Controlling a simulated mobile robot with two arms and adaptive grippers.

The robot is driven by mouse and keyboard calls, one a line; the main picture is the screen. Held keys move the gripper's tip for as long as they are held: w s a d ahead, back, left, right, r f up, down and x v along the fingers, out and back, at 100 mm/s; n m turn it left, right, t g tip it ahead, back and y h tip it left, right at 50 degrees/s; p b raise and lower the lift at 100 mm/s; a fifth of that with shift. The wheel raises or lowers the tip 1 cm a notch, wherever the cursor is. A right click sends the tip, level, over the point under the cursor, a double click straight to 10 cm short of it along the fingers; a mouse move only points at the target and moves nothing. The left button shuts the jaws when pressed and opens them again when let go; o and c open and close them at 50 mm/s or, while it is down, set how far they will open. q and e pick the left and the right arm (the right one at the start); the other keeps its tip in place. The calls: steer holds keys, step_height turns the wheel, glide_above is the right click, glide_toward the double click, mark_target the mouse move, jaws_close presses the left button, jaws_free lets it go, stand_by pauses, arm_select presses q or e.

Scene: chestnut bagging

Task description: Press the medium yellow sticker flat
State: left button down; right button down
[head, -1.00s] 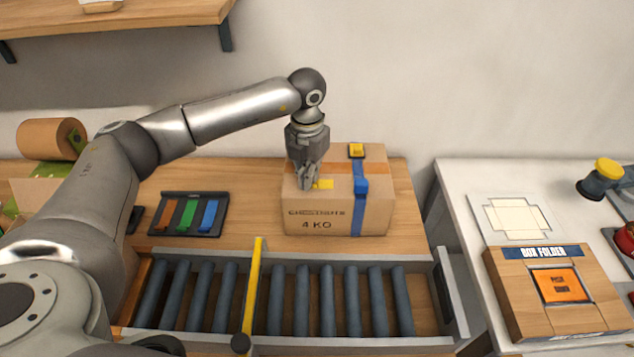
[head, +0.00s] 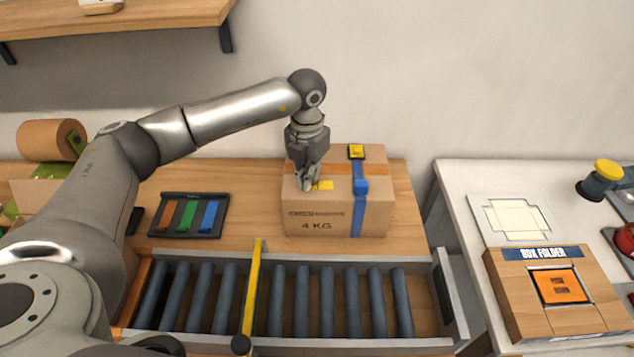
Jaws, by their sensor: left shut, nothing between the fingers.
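The yellow sticker (head: 325,185) lies on the top of the cardboard box (head: 300,215), near its front edge and left of the blue strap. My left gripper (head: 305,187) is shut and empty, with its fingertips pointing down at the box top, right beside the sticker's left end. The fingers cover that end, so I cannot tell whether they touch the sticker or whether it lies fully flat. My right gripper is not in view.
A roller conveyor (head: 450,300) with a yellow bar (head: 252,290) lies in front. A tray of coloured strips (head: 168,231) is left. The box folder (head: 510,290) stands right.

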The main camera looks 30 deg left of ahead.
arm_select(q)
steer(key=shift+r+p, duration=1.8)
steer(key=shift+r, duration=1.6)
steer(key=shift+f, duration=0.1)
